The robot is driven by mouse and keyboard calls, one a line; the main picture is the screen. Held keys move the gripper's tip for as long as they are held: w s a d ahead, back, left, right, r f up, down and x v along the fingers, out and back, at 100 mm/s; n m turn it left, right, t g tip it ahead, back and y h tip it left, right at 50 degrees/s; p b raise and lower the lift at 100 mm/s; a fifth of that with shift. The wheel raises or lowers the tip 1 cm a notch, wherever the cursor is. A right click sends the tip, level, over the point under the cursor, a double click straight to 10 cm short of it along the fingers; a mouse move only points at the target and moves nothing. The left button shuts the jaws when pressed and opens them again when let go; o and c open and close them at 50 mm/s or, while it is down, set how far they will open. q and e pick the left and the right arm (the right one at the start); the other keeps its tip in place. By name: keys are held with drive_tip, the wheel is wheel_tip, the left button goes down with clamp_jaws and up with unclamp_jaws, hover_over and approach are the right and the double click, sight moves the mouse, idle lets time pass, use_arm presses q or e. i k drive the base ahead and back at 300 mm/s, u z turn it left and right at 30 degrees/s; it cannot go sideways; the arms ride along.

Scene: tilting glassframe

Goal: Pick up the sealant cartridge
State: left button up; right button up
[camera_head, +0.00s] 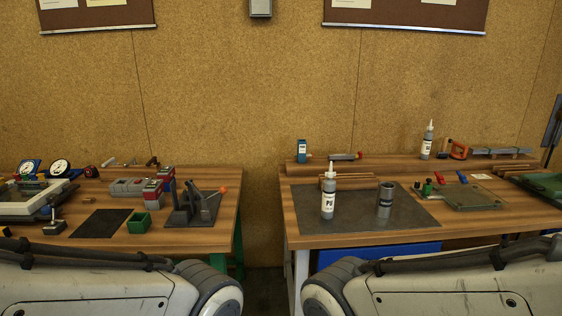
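A sealant cartridge (328,198), pale grey with a tapered white nozzle and a label that seems to read "PU", stands upright on the dark mat (352,222) of the right-hand table. A second, similar cartridge (427,142) stands upright at the back of that table. Parts of my two arms show along the bottom left and bottom right of the view. Neither of my grippers is in view, so their state and what they may hold are hidden.
A grey metal cylinder (385,200) stands right of the near cartridge on the mat. Wooden strips (345,183) lie close behind it. A green-grey plate (474,197) with small coloured clamps lies further right. The left table (220,236) holds gauges and tools. A gap separates both tables.

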sight(329, 184)
drive_tip(key=u, duration=0.05)
drive_tip(key=i, duration=1)
drive_tip(key=z, duration=0.2)
